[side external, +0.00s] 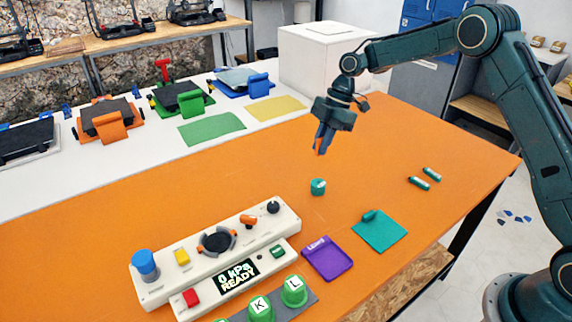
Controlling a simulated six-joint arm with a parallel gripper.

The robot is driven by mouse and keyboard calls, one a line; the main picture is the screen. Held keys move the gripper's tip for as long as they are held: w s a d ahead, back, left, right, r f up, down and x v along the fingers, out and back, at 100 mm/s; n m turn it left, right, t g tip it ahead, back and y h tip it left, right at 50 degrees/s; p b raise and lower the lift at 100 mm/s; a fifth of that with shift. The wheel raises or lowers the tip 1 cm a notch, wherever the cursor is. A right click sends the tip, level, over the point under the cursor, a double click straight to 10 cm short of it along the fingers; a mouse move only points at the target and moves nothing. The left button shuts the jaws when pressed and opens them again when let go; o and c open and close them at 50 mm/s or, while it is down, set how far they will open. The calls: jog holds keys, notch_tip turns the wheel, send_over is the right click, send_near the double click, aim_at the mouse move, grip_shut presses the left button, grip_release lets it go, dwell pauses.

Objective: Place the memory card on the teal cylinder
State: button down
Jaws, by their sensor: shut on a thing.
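My gripper (321,146) points down above the orange table, with its fingers close together. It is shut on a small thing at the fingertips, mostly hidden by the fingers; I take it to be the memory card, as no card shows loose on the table. A short teal cylinder (318,187) with a pale label stands upright on the table, below the gripper in the picture and apart from it. Nothing is seen on its top.
The orange table (230,180) is clear around the cylinder. A control panel (215,250) with knobs and a display lies in front. A purple tray (327,258), a teal mat (380,232) and two small green cylinders (419,183) are nearby. A white box (320,55) stands behind.

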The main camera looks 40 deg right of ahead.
jog(key=shift+f, duration=4.75)
jog(key=shift+f, duration=0.1)
jog(key=c, duration=1.5)
grip_release()
jog(key=shift+o, duration=0.2)
jog(key=v, duration=1.2)
jog(key=shift+r, duration=0.25)
